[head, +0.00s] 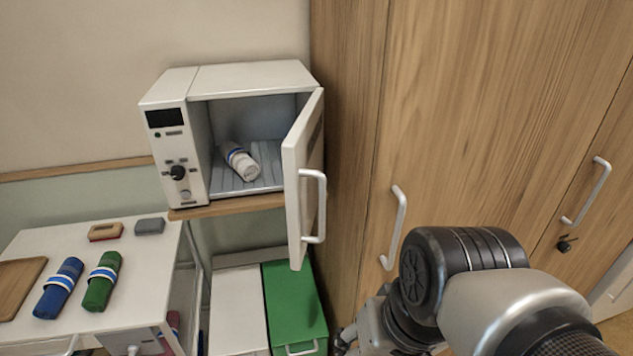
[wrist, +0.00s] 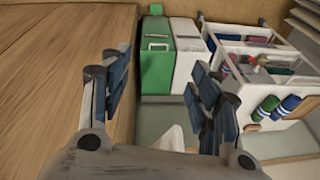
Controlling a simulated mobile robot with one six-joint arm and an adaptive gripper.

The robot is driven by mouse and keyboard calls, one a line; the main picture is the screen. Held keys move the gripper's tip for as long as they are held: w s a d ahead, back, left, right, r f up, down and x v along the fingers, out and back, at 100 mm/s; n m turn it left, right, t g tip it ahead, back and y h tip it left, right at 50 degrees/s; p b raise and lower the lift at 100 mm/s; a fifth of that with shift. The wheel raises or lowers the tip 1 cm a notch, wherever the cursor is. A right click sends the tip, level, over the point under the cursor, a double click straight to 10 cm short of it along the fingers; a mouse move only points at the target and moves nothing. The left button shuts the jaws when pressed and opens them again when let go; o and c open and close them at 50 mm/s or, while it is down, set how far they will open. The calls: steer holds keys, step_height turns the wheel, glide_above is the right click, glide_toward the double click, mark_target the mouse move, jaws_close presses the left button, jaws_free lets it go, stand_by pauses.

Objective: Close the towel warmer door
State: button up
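The white towel warmer (head: 168,88) stands on a wooden shelf in the head view, with its dark display and knobs on the left. Its door (head: 298,175) is wide open, swung out on the right side, with a white bar handle (head: 321,205) on its outer face. A rolled white towel with blue stripes (head: 240,160) lies inside. In the wrist view my gripper (wrist: 158,75) is open, its two fingers wide apart with nothing between them. In the head view my arm is at lower right, apart from the door in the picture; the fingers cannot be made out there.
Wooden wardrobe doors with a white handle (head: 397,228) stand right of the warmer. Below are a green bin (head: 292,295) and a white bin (head: 238,308). A white cart (head: 140,240) at left carries a blue towel (head: 59,288) and a green towel (head: 102,281).

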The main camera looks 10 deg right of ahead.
steer(key=shift+w+a+r+m+g+y+p, duration=0.15)
steer(key=shift+w+r+m+g+y+p, duration=0.1)
steer(key=shift+r+m+g+y+p, duration=0.5)
steer(key=shift+c, duration=0.6)
steer(key=w+m+y+p, duration=0.1)
steer(key=w+r+m+g+y+p, duration=0.1)
steer(key=m+y+p, duration=0.1)
steer(key=w+r+m+g+y+p, duration=0.1)
steer(key=m, duration=0.1)
steer(key=shift+a+p, duration=0.35)
steer(key=shift+a, duration=0.05)
steer(key=c, duration=0.4)
steer(key=w+d+r+m+t+y+p, duration=0.4)
steer(key=w+d+m+t+y+p, duration=0.65)
steer(key=d+m, duration=0.45)
steer(key=m+h+p, duration=0.1)
steer(key=h+p, duration=0.1)
glide_above(321, 235)
steer(key=shift+w, duration=0.3)
steer(key=shift+d, duration=0.1)
steer(key=shift+c, duration=0.2)
jaws_close()
